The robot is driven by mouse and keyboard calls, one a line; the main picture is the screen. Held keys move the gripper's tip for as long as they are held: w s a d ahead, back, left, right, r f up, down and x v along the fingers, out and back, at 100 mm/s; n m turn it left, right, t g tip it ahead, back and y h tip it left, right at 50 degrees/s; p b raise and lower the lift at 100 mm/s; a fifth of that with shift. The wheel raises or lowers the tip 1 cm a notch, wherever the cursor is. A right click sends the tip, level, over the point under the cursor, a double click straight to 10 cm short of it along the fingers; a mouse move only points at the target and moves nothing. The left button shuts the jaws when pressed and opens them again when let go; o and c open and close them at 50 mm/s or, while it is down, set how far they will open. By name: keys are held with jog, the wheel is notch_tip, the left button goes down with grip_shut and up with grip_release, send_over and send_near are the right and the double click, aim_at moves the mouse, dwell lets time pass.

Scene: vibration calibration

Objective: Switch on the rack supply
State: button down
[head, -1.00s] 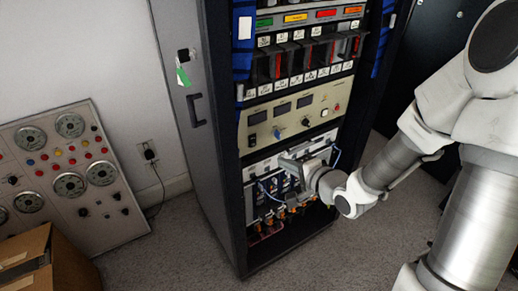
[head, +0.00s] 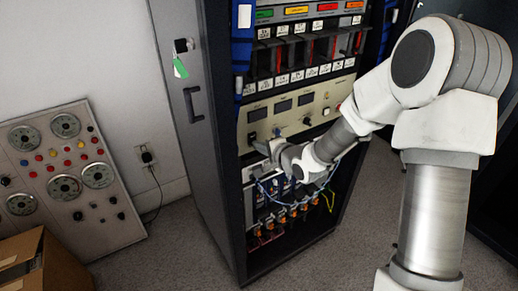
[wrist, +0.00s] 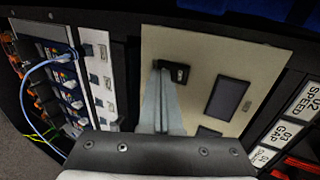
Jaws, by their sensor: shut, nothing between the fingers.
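The rack supply is a beige panel (head: 318,103) across the middle of the rack, with dark display windows, knobs and a small light-coloured square near its right end. It fills the middle of the wrist view (wrist: 212,52). A black rocker switch (wrist: 181,73) sits near the panel's edge; it also shows at the panel's lower left in the head view (head: 252,137). My gripper (head: 260,146) is shut and empty. In the wrist view its fingertips (wrist: 160,68) are right beside the switch and overlap its edge; I cannot tell whether they touch. The switch's on or off position is unclear.
Below the supply are a pale strip and a row of modules with orange connectors (head: 293,211) and looping blue cables (wrist: 32,75). Labelled black modules (head: 295,56) sit above. A grey side door (head: 187,110) with a green tag (head: 180,68) stands left. A cardboard box (head: 50,262) is lower left.

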jog(key=shift+w+a+f, duration=0.1)
jog(key=shift+w+a, duration=0.05)
jog(key=shift+w, duration=0.05)
dwell(0.4)
jog(key=shift+r+p, duration=0.9)
jog(key=shift+p, duration=0.1)
jog(key=shift+s+f, duration=0.1)
